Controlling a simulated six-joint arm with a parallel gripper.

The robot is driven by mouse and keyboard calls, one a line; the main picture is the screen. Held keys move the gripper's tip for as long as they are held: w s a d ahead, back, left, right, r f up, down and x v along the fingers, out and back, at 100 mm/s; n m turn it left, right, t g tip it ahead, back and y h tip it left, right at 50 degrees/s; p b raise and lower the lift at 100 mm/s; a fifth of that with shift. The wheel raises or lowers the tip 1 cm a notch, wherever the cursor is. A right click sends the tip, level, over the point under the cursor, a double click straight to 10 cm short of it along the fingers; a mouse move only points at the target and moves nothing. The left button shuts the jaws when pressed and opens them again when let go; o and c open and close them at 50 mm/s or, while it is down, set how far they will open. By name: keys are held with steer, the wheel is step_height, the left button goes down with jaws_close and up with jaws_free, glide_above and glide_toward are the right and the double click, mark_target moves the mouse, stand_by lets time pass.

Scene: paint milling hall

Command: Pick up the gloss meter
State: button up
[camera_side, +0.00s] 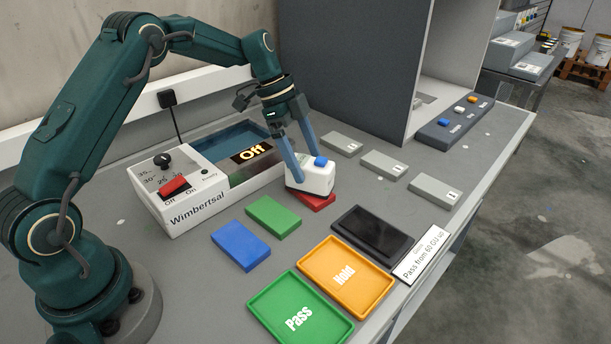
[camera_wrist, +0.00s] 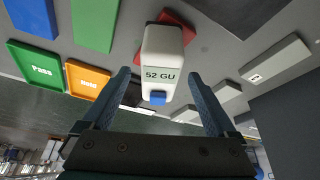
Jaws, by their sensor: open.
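The gloss meter (camera_side: 312,180) is a white block with a blue button on top. It rests on a red panel (camera_side: 319,203) on the grey bench. In the wrist view the gloss meter (camera_wrist: 161,52) shows the reading "52 GU". My gripper (camera_side: 306,167) is open and low at the meter. In the wrist view the fingers of my gripper (camera_wrist: 160,76) stand on either side of the meter's near part, with a gap visible on both sides. The underside of the meter is hidden.
A white-and-grey Wimbertsal bath (camera_side: 196,205) reading "Off" stands left. Green (camera_side: 273,217) and blue (camera_side: 240,245) panels lie in front. Green Pass (camera_side: 277,316) and orange Hold (camera_side: 318,282) trays and a dark panel (camera_side: 373,234) are nearer. Grey blocks (camera_side: 384,164) lie right.

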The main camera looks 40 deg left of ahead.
mark_target(306, 161)
steer(key=shift+x, duration=1.6)
jaws_close()
steer(key=shift+r, duration=0.15)
